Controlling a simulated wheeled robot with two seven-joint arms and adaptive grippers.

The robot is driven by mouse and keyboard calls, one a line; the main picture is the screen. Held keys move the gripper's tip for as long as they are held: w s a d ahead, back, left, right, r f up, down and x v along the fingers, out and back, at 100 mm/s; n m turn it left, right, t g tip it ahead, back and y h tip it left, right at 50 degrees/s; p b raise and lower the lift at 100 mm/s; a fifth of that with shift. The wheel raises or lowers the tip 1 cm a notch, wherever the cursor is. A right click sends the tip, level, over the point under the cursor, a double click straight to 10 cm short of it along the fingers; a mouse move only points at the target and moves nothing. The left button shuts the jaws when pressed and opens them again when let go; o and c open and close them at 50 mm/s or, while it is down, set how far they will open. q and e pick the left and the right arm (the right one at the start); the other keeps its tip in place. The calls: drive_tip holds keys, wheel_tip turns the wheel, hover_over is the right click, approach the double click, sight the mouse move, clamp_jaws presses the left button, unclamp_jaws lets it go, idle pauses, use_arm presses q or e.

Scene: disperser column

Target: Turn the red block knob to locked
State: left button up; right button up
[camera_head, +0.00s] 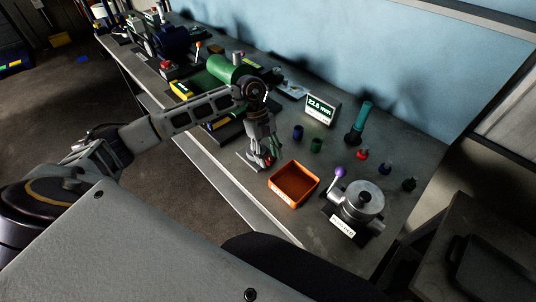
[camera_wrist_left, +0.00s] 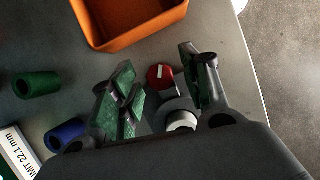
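The red block knob (camera_wrist_left: 160,77) has a white mark on its round top and sits on a grey cylindrical mount (camera_wrist_left: 176,113). In the wrist view it lies between the two green-padded fingers of my left gripper (camera_wrist_left: 157,68). The fingers are spread, with a gap visible on each side of the knob. In the head view my left gripper (camera_head: 261,158) points down over the knob near the bench's front edge, and the fingers partly hide it. My right gripper is not in view.
An orange bin (camera_head: 293,184) stands right of the gripper. Blue (camera_head: 298,132) and green (camera_head: 316,145) cylinders and a display reading 22.5 mm (camera_head: 320,108) are behind. A green machine (camera_head: 224,69) is at left; a device with a purple-knobbed lever (camera_head: 363,200) is at right.

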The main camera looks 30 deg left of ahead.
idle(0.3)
use_arm(q)
drive_tip(key=v, duration=1.2)
drive_tip(key=shift+s+f, duration=0.1)
idle(0.6)
